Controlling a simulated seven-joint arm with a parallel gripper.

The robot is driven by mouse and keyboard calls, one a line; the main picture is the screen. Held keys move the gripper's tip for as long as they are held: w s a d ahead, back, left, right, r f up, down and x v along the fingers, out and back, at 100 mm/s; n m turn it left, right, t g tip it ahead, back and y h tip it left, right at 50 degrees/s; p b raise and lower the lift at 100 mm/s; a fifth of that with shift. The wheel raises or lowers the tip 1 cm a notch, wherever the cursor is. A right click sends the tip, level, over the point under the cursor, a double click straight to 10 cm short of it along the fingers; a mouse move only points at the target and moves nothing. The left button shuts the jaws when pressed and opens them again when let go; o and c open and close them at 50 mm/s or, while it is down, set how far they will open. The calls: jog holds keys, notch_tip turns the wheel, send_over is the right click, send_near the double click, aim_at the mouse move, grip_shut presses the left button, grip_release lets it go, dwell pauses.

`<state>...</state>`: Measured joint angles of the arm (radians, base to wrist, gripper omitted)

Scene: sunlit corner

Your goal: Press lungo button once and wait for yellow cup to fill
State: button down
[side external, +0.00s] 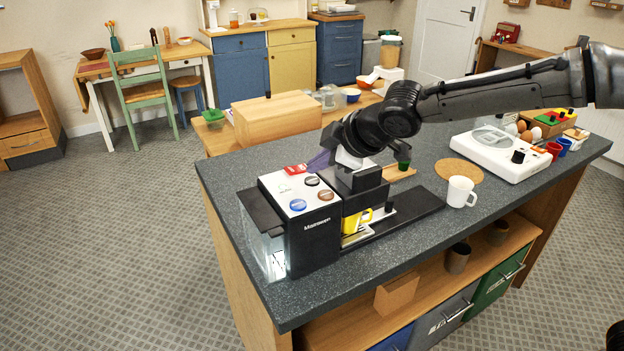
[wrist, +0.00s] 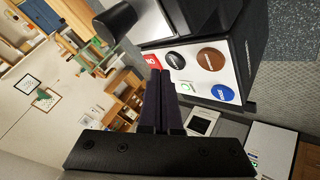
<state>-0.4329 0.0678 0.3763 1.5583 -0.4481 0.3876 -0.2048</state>
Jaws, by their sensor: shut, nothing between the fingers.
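The black coffee machine (side external: 322,230) stands at the counter's near left with a white top panel. On the panel are a black button (wrist: 175,58), a brown button (wrist: 211,58) and a blue button (wrist: 221,93); a red label (wrist: 150,62) lies at its edge. I cannot read which one is lungo. The yellow cup (side external: 352,222) stands under the machine's outlet; its inside is hidden. My gripper (wrist: 161,72) is shut and empty, its dark purple fingertips beside the panel near the red label. I cannot tell whether they touch it. The fingers also show in the side view (side external: 319,160).
A white mug (side external: 461,191) stands right of the machine near a round cork mat (side external: 458,170). A white appliance (side external: 497,153) is farther right. A wooden box (side external: 276,121) stands on the table behind. The dark counter (side external: 420,230) is clear in front of the mug.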

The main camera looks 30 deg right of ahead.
aim_at(318, 182)
jog(key=shift+f, duration=0.1)
jog(key=shift+f, duration=0.3)
jog(key=shift+f, duration=0.4)
dwell(1.0)
jog(key=shift+r, duration=0.8)
jog(key=shift+r, duration=2.5)
